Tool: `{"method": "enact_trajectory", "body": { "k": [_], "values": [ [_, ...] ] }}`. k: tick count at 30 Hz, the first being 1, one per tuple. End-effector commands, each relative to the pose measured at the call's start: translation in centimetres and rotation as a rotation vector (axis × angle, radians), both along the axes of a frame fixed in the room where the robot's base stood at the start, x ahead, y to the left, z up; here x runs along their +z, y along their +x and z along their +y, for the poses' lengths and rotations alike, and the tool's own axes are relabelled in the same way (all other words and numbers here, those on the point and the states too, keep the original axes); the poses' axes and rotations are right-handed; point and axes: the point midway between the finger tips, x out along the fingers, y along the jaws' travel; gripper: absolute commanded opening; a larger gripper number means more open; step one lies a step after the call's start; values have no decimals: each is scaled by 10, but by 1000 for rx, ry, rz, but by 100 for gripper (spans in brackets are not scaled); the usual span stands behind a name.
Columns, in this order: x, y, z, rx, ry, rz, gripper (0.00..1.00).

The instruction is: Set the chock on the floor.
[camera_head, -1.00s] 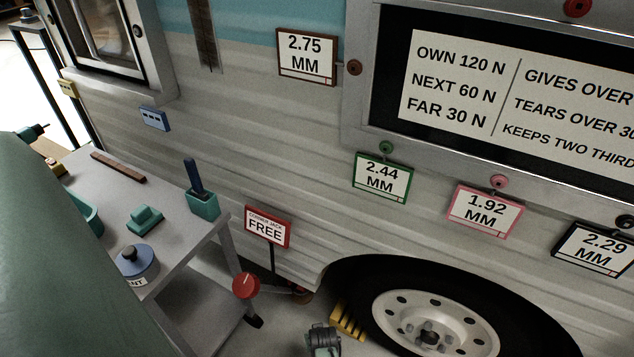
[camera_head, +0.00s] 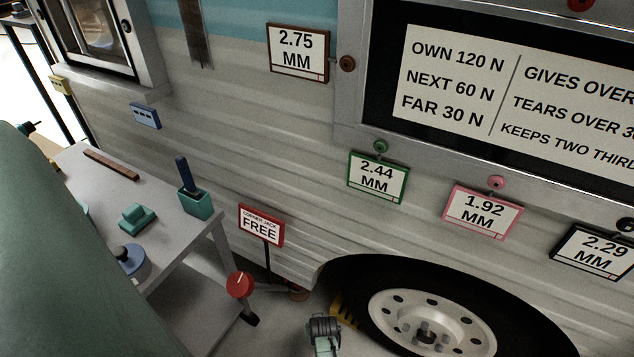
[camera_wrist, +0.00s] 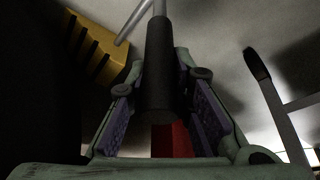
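The chock (camera_head: 343,313) is a yellow wedge with dark slots. In the head view it is low beside the left of the tyre, partly hidden by my arm's end. In the wrist view the chock (camera_wrist: 98,50) is at the upper left, outside my fingers. My gripper (camera_wrist: 162,85) has its purple pads on both sides of a black handle (camera_wrist: 160,65) with a red part (camera_wrist: 172,140) near the palm. A grey rod runs on from the handle; I cannot tell whether it joins the chock. The chock's contact with the floor is unclear.
The tyre and wheel (camera_head: 425,310) stand right of the chock. A grey workbench (camera_head: 165,235) is at left, its foot in the wrist view's right. A red knob (camera_head: 240,284) and a red "corner jack free" sign (camera_head: 261,225) are between bench and wheel.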

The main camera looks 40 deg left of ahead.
Motion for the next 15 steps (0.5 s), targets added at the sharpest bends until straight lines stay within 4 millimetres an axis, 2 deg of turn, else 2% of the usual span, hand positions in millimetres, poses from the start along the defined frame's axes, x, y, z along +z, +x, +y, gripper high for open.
{"method": "enact_trajectory", "body": {
  "k": [10, 15],
  "values": [
    [0, -1, 0, 0, 1, 1, 43],
    [0, -1, 0, 0, 1, 2, 43]
  ]
}}
